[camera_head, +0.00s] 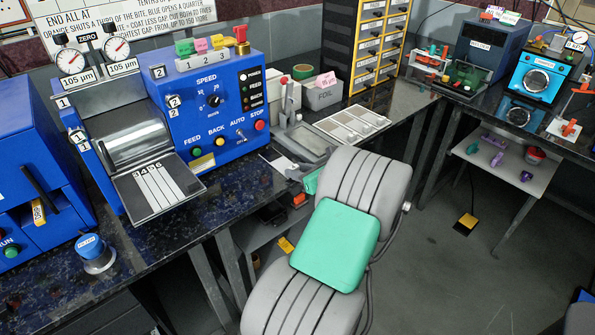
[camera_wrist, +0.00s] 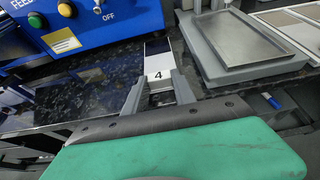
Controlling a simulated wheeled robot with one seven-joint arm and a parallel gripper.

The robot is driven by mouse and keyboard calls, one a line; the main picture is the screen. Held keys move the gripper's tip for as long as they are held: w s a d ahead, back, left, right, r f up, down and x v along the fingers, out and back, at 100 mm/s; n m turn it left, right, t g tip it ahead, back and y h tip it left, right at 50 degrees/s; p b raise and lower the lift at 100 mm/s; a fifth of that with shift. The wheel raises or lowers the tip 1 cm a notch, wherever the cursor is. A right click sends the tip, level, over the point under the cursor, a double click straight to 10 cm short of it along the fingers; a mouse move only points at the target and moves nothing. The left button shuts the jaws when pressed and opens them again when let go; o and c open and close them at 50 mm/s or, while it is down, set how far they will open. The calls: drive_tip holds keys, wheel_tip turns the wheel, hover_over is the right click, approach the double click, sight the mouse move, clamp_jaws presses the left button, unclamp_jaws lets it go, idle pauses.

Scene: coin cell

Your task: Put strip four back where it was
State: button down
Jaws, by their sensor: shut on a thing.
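In the wrist view, my gripper (camera_wrist: 158,96) is shut on a narrow strip (camera_wrist: 158,60) with a white tag reading 4. The strip points away from me, above the dark speckled bench. In the head view my own arm mostly hides the gripper; a white piece (camera_head: 279,161) shows just beyond it, but I cannot tell if it is strip four. Pale strips lie side by side on the dark outfeed tray (camera_head: 183,199) of the blue roller machine (camera_head: 215,105). Small numbers mark their upper ends, too small to read surely.
A shallow grey metal tray (camera_wrist: 250,50) stands right of the strip. In the head view, a flat holder with pale panels (camera_head: 351,122) and a grey FOIL box (camera_head: 323,93) lie beyond. A blue-topped weight (camera_head: 93,252) stands on the bench's left part. The bench front edge is close.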

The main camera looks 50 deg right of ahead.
drive_tip(key=c, duration=1)
unclamp_jaws()
drive_tip(key=shift+c, duration=0.2)
drive_tip(key=shift+r, duration=0.1)
drive_tip(key=p+v, duration=0.1)
drive_tip(key=v, duration=1.1)
drive_tip(key=w+a+f+n+g+y, duration=0.1)
drive_tip(key=w+a+n+g, duration=0.1)
drive_tip(key=w+a+n, duration=0.2)
drive_tip(key=w+a+f+n+g+y, duration=0.1)
drive_tip(key=w+a+n+g+y, duration=0.1)
drive_tip(key=w+a+n, duration=0.3)
drive_tip(key=w+a+n+g+y, duration=0.2)
drive_tip(key=w+a+n, duration=0.3)
drive_tip(key=a+n, duration=0.4)
drive_tip(key=shift+a+f+n, duration=0.2)
drive_tip(key=shift+a, duration=1.1)
drive_tip(key=shift+a+f+n, duration=0.2)
drive_tip(key=shift+a, duration=1.05)
drive_tip(key=s+a+n+g+h, duration=0.1)
drive_tip(key=s+a+n+g, duration=0.1)
drive_tip(key=s+a+n, duration=0.3)
drive_tip(key=s+a+n+g, duration=0.3)
drive_tip(key=s+a+n, duration=0.1)
drive_tip(key=a+n, duration=1)
drive_tip(key=shift+s+a+r+n+h, duration=0.25)
drive_tip(key=shift+s+r+n+h, duration=0.15)
drive_tip(key=shift+n, duration=0.1)
